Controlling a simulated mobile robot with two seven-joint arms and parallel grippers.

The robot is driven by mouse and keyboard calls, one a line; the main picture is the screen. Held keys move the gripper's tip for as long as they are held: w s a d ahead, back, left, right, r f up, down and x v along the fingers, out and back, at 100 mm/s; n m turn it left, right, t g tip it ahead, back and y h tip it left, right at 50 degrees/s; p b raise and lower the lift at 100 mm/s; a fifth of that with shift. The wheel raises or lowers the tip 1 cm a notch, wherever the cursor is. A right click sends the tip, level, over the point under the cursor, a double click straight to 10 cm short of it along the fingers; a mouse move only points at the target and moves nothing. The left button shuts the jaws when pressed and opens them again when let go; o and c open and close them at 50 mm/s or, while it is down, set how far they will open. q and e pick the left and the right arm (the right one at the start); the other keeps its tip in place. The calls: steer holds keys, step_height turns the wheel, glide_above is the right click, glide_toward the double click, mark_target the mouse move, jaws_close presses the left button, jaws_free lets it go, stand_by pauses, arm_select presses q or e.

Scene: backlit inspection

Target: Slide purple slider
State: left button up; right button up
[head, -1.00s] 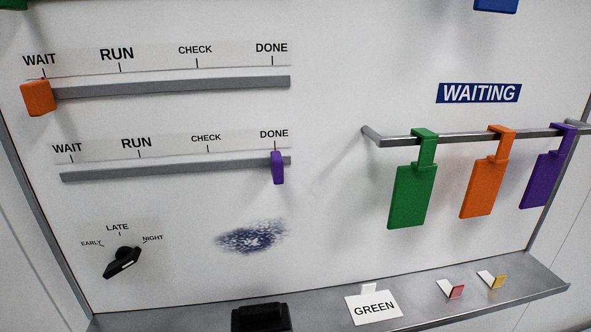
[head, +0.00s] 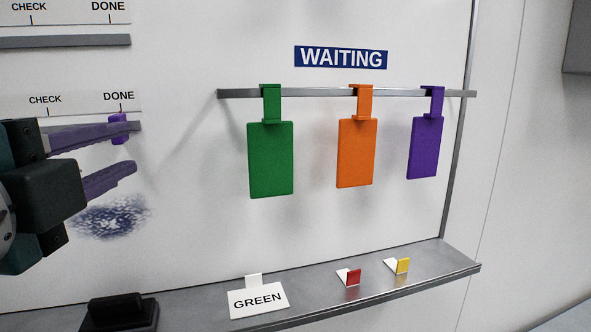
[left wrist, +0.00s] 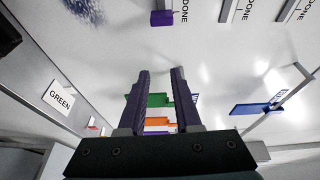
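The purple slider (head: 119,125) sits on the lower grey rail, just under the DONE mark near the rail's right end. In the head view the upper finger of my left gripper partly covers it. My left gripper (head: 136,147) comes in from the left with its two purple-grey fingers apart and nothing between them. In the left wrist view the slider (left wrist: 161,18) shows at the top, past the open fingertips (left wrist: 161,72) and not between them. My right gripper is in neither view.
Green (head: 270,160), orange (head: 356,153) and purple (head: 424,148) tags hang on a bar under the WAITING label. Below, a ledge (head: 420,272) bears a GREEN card (head: 259,301), red and yellow clips and a black block (head: 118,313). A dark smudge (head: 110,217) marks the board.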

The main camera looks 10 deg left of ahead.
mark_target(146, 124)
arm_select(q)
steer(key=w, duration=0.1)
steer(key=w+p, duration=0.1)
steer(key=w+r+p, duration=0.1)
steer(key=shift+a+r, duration=0.1)
steer(key=shift+a, duration=0.25)
steer(key=c, duration=0.4)
steer(key=p+x, duration=0.2)
steer(key=x, duration=0.5)
steer(key=shift+a+p, duration=0.15)
steer(key=shift+p, duration=0.2)
jaws_close()
steer(key=shift+s+a+p, duration=0.75)
steer(key=shift+s+a, duration=0.05)
steer(key=shift+a, duration=0.25)
steer(key=shift+s+a+f, duration=0.25)
steer(key=shift+s+a, duration=0.1)
steer(key=shift+a, duration=0.2)
steer(key=shift+a, duration=0.1)
